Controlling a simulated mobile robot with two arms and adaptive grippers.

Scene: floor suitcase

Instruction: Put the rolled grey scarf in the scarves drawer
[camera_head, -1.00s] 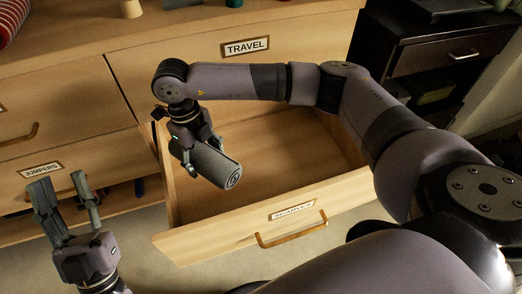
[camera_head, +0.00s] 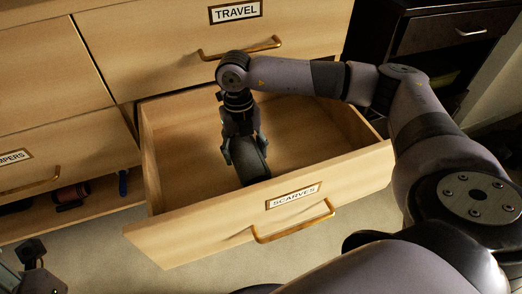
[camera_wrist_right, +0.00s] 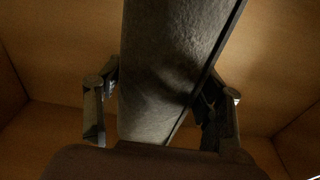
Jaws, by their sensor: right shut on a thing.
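The rolled grey scarf (camera_head: 252,168) is inside the open scarves drawer (camera_head: 330,197), between its walls. My right gripper (camera_head: 246,158) is shut on it, reaching down from above. In the right wrist view the grey scarf (camera_wrist_right: 165,65) runs between the two fingers (camera_wrist_right: 160,110), with wooden drawer surfaces around it. I cannot tell whether the scarf touches the drawer floor. The drawer front bears a SCARVES label (camera_head: 294,196) and a brass handle (camera_head: 294,224). My left gripper (camera_head: 38,270) shows only partly at the lower left corner, away from the drawer; its jaw opening is unclear.
The shut TRAVEL drawer (camera_head: 160,45) is just above and behind the open one. The jumpers drawer (camera_head: 70,145) is to the left, above an open shelf (camera_head: 95,195) with small items. A dark cabinet (camera_head: 445,35) stands at the right. The drawer's right part is bare.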

